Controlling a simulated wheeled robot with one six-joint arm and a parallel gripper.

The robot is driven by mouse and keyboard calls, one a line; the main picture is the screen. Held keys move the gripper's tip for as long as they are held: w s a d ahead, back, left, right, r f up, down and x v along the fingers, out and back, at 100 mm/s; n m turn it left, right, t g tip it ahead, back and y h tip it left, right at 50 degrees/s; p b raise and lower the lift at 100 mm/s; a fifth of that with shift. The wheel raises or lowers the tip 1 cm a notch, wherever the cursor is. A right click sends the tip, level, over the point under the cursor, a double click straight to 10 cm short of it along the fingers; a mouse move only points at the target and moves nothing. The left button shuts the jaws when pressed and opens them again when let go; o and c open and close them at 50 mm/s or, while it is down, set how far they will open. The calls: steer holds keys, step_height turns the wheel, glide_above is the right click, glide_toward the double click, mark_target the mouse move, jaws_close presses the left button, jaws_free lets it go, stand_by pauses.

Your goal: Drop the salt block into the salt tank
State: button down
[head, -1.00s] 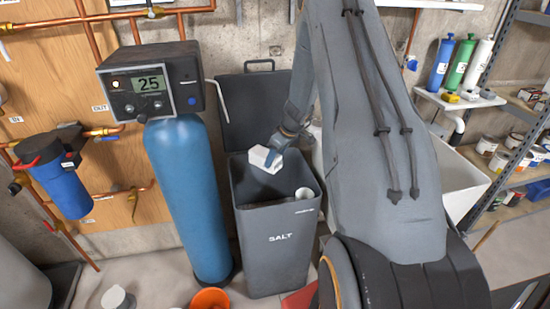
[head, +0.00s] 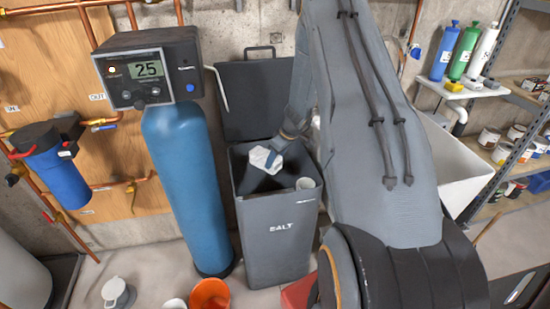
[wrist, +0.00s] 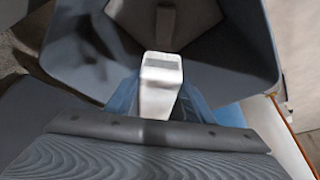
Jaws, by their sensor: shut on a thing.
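The white salt block (head: 262,159) is held in my gripper (head: 270,160) over the open mouth of the grey salt tank (head: 277,240). The tank is marked SALT and its lid (head: 252,100) stands open behind it. In the wrist view the block (wrist: 160,85) sits between the blue fingers of my gripper (wrist: 162,105), with the inside of the tank (wrist: 220,55) beyond it. My gripper is shut on the block. My arm hides part of the area right of the tank.
A blue cylinder (head: 187,190) with a display head (head: 150,75) stands close left of the tank. An orange bucket (head: 210,294) is on the floor in front. A white basin (head: 455,170) and a shelf rack (head: 510,150) are at the right.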

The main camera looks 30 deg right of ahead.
steer(key=shift+r, duration=0.1)
steer(key=c, duration=0.8)
jaws_free()
steer(key=shift+o, duration=0.2)
steer(key=shift+s, duration=0.1)
steer(key=b+v, duration=0.2)
steer(key=v, duration=0.5)
steer(key=shift+r, duration=0.3)
steer(key=shift+s, duration=0.1)
